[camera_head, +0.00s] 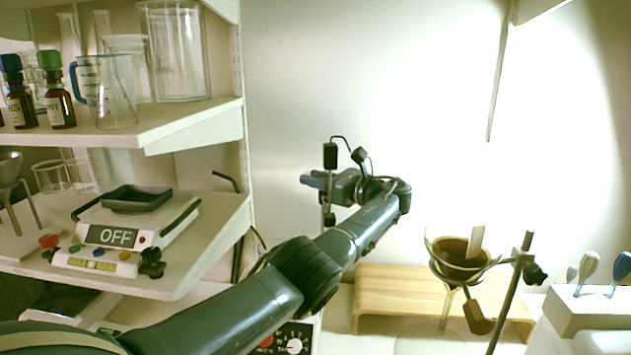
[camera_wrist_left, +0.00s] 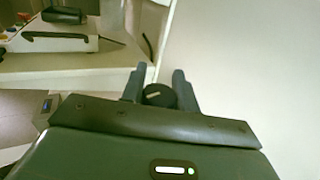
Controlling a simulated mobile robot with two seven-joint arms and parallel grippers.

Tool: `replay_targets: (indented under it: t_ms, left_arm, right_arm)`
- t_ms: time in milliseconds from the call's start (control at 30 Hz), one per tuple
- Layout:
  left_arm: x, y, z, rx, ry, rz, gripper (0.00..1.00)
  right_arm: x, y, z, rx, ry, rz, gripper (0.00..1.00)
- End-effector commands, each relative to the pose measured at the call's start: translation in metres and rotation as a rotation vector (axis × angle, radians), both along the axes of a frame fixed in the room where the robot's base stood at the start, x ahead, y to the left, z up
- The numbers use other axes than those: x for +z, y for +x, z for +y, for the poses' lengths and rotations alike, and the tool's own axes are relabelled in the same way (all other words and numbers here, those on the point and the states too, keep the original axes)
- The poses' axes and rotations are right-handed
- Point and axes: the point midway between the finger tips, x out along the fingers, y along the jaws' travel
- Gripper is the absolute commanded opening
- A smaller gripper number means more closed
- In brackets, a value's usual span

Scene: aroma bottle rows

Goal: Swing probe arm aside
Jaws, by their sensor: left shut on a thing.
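My left arm reaches in from the lower left, and its left gripper (camera_head: 314,181) is at the middle of the head view, in front of the pale wall. The gripper is shut on the probe arm, whose black upright cylinder (camera_head: 330,156) shows above the fingers, with a thin rod below them. A thin dark cable loops from the cylinder's top. In the left wrist view, a round black cap (camera_wrist_left: 159,95) with a light mark sits between the two fingers. The probe arm's lower parts and its pivot are largely hidden behind my arm. My right gripper is out of view.
Shelves at left hold glassware (camera_head: 180,50), brown bottles (camera_head: 60,100) and a scale (camera_head: 120,235) reading OFF. A wooden stand (camera_head: 385,290), a funnel in a ring clamp (camera_head: 465,262) and a white rack (camera_head: 585,310) are at right. The wall area above is clear.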

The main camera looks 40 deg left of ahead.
Motion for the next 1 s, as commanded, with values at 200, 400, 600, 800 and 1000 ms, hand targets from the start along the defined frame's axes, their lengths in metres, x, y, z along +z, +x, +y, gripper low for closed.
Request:
replay_targets:
  t_ms: [200, 400, 600, 800, 1000]
  left_arm:
    - [-0.0006, -0.0004, -0.0005, 0.005, -0.004, -0.002, 0.00]
    - [-0.0008, -0.0004, -0.0004, 0.004, -0.006, -0.002, 0.00]
    - [-0.0006, -0.0004, -0.0003, 0.004, -0.004, -0.001, 0.46]
    - [-0.0005, -0.0004, -0.0003, 0.004, -0.003, 0.000, 0.52]
    - [-0.0010, 0.0005, -0.0072, 0.002, -0.003, -0.001, 0.52]
  right_arm:
    - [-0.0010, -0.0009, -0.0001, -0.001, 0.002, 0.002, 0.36]
    - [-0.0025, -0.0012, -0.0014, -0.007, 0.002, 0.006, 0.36]
    - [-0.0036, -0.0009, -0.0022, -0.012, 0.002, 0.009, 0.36]
    - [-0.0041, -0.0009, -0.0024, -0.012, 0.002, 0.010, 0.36]
    - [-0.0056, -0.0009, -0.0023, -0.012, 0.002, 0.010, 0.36]
